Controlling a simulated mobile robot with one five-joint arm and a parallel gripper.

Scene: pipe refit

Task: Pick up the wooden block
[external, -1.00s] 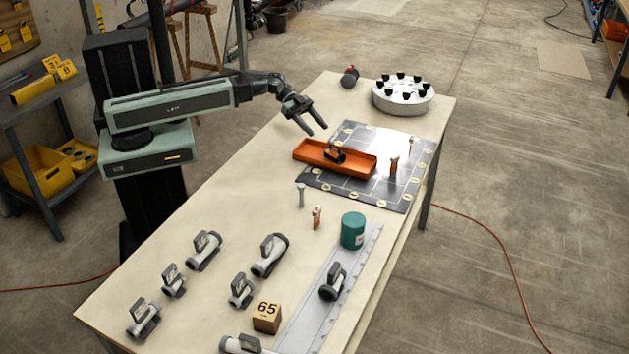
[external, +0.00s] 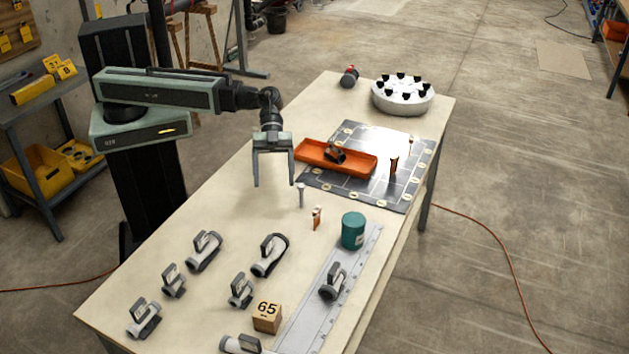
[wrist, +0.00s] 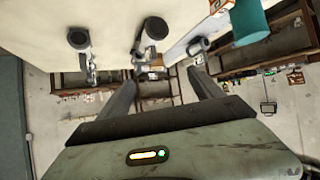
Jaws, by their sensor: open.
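The wooden block (external: 267,318), a small tan cube marked 65, sits on the near part of the workbench, left of the grey rail strip, in the external view. My gripper (external: 274,184) is open and empty, fingers pointing down. It is above the middle of the bench, well behind the block and apart from it. In the wrist view the two open fingers (wrist: 162,82) frame the bench edge, and I cannot clearly make out the block there.
Several grey pipe fittings (external: 269,256) stand around the block. A teal cylinder (external: 353,231) stands by the rail strip (external: 310,310). An orange tray (external: 312,155) and dark mat (external: 384,204) lie right of my gripper. The bench's middle left is clear.

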